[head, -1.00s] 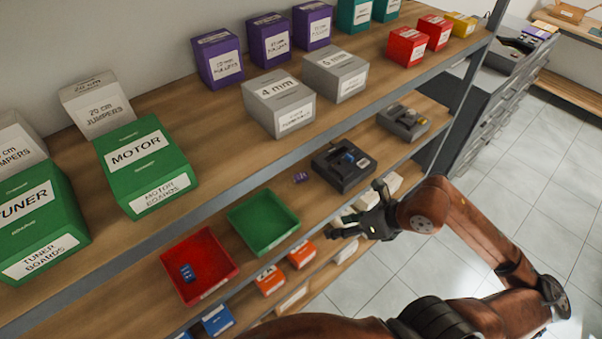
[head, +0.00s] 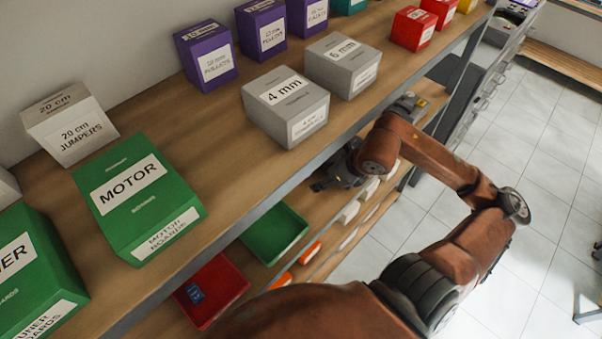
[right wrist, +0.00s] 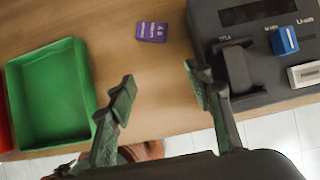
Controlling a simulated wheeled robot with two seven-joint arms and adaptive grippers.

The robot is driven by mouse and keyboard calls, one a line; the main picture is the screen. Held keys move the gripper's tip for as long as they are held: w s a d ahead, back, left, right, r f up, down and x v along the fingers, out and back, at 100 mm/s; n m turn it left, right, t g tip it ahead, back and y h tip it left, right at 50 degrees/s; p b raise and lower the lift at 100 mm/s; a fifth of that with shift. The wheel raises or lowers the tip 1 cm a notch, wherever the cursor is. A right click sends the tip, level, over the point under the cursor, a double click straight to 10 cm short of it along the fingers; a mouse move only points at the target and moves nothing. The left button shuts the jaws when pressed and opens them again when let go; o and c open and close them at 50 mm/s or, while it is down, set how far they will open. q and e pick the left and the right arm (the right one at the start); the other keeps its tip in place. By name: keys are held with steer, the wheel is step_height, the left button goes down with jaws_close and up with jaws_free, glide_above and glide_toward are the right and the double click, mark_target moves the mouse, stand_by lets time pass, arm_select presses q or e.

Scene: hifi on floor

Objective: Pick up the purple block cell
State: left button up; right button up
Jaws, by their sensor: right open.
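The purple block cell (right wrist: 152,32) lies flat on the wooden shelf in the right wrist view, with white lettering on it. It sits between the green tray (right wrist: 50,95) and a dark charger (right wrist: 262,60). My right gripper (right wrist: 160,88) is open and empty, its two fingers apart; the cell shows beyond the fingertips, between them in the picture and not touched. In the head view the cell is hidden behind the upper shelf and my right arm. My left gripper is not in view.
A red tray (head: 211,290) with a blue cell stands beside the green tray. The upper shelf (head: 215,180) with boxes overhangs this level. Bare wood surrounds the purple cell.

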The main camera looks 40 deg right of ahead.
glide_above(305, 174)
steer(key=s, duration=0.2)
steer(key=shift+s, duration=0.2)
steer(key=b+x, duration=0.1)
steer(key=x, duration=0.4)
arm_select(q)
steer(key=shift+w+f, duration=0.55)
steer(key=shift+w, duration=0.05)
arm_select(e)
steer(key=shift+c, duration=0.4)
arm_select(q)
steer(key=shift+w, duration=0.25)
arm_select(e)
steer(key=c, duration=0.9)
steer(key=shift+r, duration=0.15)
steer(key=shift+c, duration=0.2)
steer(key=shift+r, duration=0.6)
step_height(305, 174, up, 2)
steer(key=shift+d+r, duration=0.1)
steer(key=shift+r, duration=0.1)
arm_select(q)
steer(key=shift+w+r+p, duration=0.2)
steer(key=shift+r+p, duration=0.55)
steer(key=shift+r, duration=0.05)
arm_select(e)
steer(key=s+d, duration=0.1)
steer(key=s, duration=1.7)
steer(key=shift+d+f, duration=0.2)
